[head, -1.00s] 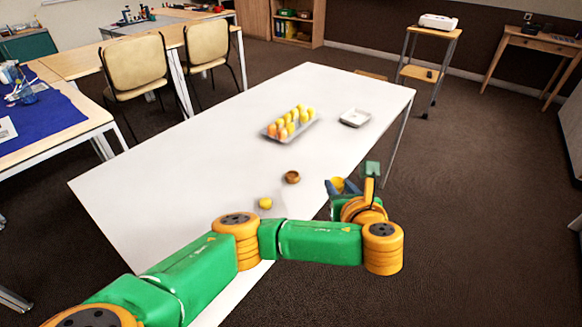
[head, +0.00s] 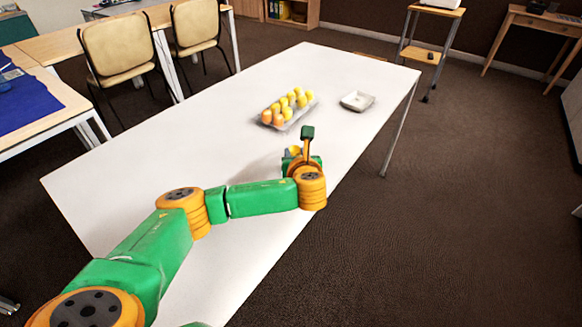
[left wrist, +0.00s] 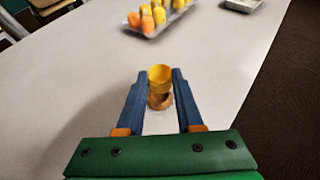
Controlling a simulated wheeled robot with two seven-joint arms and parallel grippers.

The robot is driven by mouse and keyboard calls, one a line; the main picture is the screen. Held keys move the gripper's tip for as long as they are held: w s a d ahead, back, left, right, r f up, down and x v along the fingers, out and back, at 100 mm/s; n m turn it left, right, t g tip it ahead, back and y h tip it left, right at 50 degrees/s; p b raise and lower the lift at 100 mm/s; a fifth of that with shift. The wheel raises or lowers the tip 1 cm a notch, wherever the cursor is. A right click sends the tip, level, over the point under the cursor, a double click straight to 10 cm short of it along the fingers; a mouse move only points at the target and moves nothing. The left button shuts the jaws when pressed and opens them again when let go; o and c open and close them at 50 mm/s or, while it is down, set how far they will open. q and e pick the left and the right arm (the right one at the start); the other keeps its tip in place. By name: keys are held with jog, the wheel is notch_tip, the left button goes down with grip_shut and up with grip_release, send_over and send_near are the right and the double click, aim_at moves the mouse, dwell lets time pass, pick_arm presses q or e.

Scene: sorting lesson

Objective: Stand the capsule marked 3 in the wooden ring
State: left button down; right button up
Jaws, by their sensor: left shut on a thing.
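My left gripper (head: 297,153) is shut on a yellow capsule (left wrist: 160,76), which sits between the blue fingertips in the left wrist view. A bit of the capsule also shows in the head view (head: 294,150). No number can be read on it. The brown wooden ring (left wrist: 160,100) shows just below the capsule in the left wrist view, between the fingers. The capsule is over or at the ring; I cannot tell whether they touch. In the head view the ring is hidden behind my gripper. My right gripper is not in view.
A grey tray (head: 288,124) with several yellow and orange capsules stands beyond the gripper on the white table (head: 160,150). A small white dish (head: 357,101) stands to its right. The table's right edge is near my gripper. The table's left part is clear.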

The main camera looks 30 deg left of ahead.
pick_arm(q)
jog(key=f, duration=0.1)
jog(key=a+f, duration=0.1)
jog(key=f, duration=0.1)
jog(key=f+b, duration=0.1)
jog(key=f, duration=0.1)
jog(key=shift+w+a+f, duration=0.2)
jog(key=shift+w+a, duration=0.1)
jog(key=c, duration=0.6)
grip_release()
jog(key=shift+o, duration=0.2)
jog(key=shift+r, duration=0.15)
jog(key=shift+s+d+r, duration=0.2)
jog(key=shift+s+d, duration=0.05)
jog(key=p+v, duration=0.3)
jog(key=v, duration=0.8)
jog(key=shift+s+d+f, duration=0.1)
